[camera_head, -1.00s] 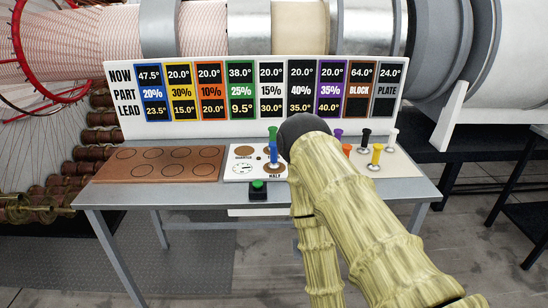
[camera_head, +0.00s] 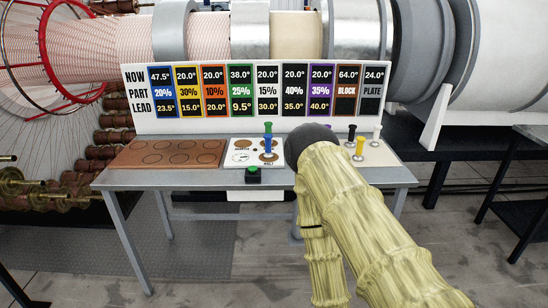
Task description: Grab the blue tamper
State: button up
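The blue tamper (camera_head: 267,145) stands upright on the small white panel with dials and brown discs, near the middle of the table. A green tamper (camera_head: 268,128) shows just behind it, and the two overlap in the picture. My arm, in a yellow bamboo-like sleeve with a dark rounded joint, fills the lower right and passes just right of the blue tamper. My gripper is not visible, so I cannot tell its state. Nothing is seen touching the blue tamper.
The grey table (camera_head: 205,178) carries a brown board (camera_head: 135,154) with ringed spots at left. Yellow (camera_head: 359,148), black (camera_head: 351,133) and white (camera_head: 376,133) tampers stand at right. A green button (camera_head: 253,170) sits at the front edge. A sign (camera_head: 140,122) stands behind.

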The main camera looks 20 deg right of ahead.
aim_at(267, 137)
jog(key=u, duration=0.65)
jog(key=i, duration=1.15)
jog(key=z, duration=0.15)
